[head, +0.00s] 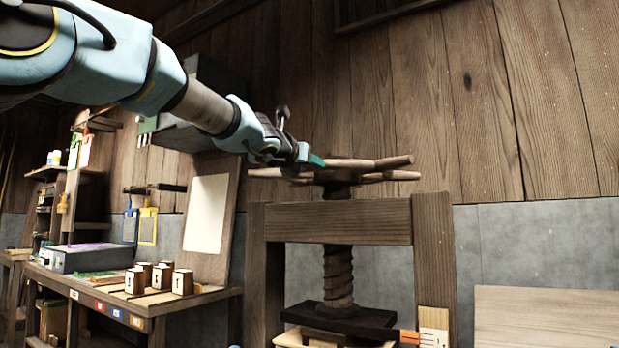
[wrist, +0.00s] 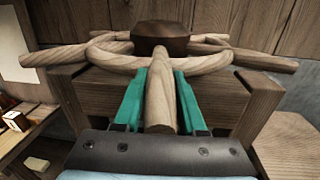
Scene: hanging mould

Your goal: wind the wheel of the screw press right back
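The screw press has a wooden wheel of several rod-like spokes (head: 345,176) on top of a thick threaded screw (head: 338,275). The wheel also shows close up in the wrist view (wrist: 112,46), with its dark rounded hub (wrist: 160,38) behind. My gripper (head: 312,160) reaches the wheel from the left at the height of the spokes. In the wrist view my gripper's green fingers (wrist: 161,95) lie on either side of one spoke (wrist: 160,108), which points towards the camera; they look shut on it. The fingertips' contact is partly hidden by the spoke.
The press frame has a wooden crossbeam (head: 337,222) just below the wheel and a post (head: 434,265) at the right. The dark press plate (head: 345,318) is at the screw's foot. A bench (head: 200,303) with small wooden blocks stands left. The plank wall is behind.

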